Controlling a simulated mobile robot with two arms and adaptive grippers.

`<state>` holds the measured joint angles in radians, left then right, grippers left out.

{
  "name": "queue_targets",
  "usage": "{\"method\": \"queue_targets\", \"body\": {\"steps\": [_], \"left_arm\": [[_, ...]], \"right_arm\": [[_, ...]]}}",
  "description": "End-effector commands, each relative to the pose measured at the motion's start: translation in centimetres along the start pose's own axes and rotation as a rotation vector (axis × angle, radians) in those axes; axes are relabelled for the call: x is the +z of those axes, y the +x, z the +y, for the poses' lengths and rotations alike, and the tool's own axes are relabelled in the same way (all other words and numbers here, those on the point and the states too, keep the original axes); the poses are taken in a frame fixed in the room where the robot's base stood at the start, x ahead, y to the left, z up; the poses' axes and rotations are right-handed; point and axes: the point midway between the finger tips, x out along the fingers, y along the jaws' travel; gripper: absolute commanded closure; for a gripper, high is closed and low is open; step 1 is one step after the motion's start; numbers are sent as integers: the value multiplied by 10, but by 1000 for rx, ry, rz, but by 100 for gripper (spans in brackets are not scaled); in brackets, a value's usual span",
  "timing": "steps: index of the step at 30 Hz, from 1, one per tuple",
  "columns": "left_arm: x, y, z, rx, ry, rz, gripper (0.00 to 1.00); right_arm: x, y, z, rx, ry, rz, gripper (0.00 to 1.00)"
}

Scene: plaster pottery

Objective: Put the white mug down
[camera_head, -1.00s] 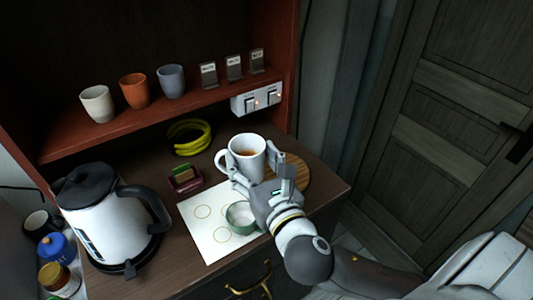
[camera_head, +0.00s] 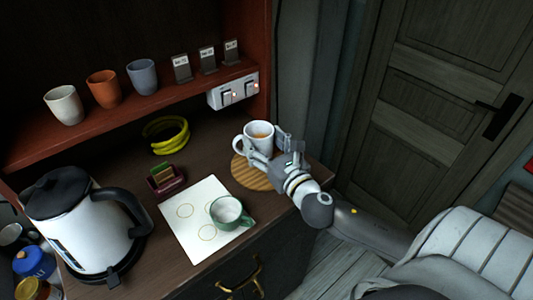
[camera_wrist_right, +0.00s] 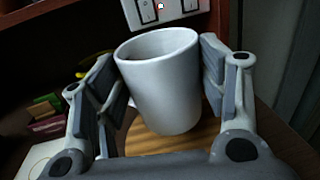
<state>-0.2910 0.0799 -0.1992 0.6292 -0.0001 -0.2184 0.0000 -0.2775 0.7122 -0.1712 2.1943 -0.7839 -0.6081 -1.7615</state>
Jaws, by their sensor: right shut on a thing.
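The white mug (camera_head: 259,133) holds a brown liquid and is upright in the head view, over the round wooden board (camera_head: 250,178). My right gripper (camera_head: 268,148) is shut on it, with a finger on either side. In the right wrist view the mug (camera_wrist_right: 162,85) sits between the two fingers (camera_wrist_right: 160,90), looking slightly tilted in the picture, with the wooden board (camera_wrist_right: 175,143) beneath it. I cannot tell whether its base touches the board. My left gripper is not in view.
A green mug (camera_head: 228,214) stands on a white sheet with circles (camera_head: 190,230), left of the board.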

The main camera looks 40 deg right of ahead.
Motion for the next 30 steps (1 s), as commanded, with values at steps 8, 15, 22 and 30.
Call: {"method": "queue_targets", "body": {"steps": [8,15,22,30], "left_arm": [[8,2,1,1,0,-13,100],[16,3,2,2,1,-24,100],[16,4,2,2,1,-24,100],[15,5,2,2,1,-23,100]], "right_arm": [[-26,5,-10,-2,3,2,71],[-42,5,-10,1,0,-1,71],[-42,5,-10,1,0,-2,71],[-46,5,-10,0,0,1,13]]}}
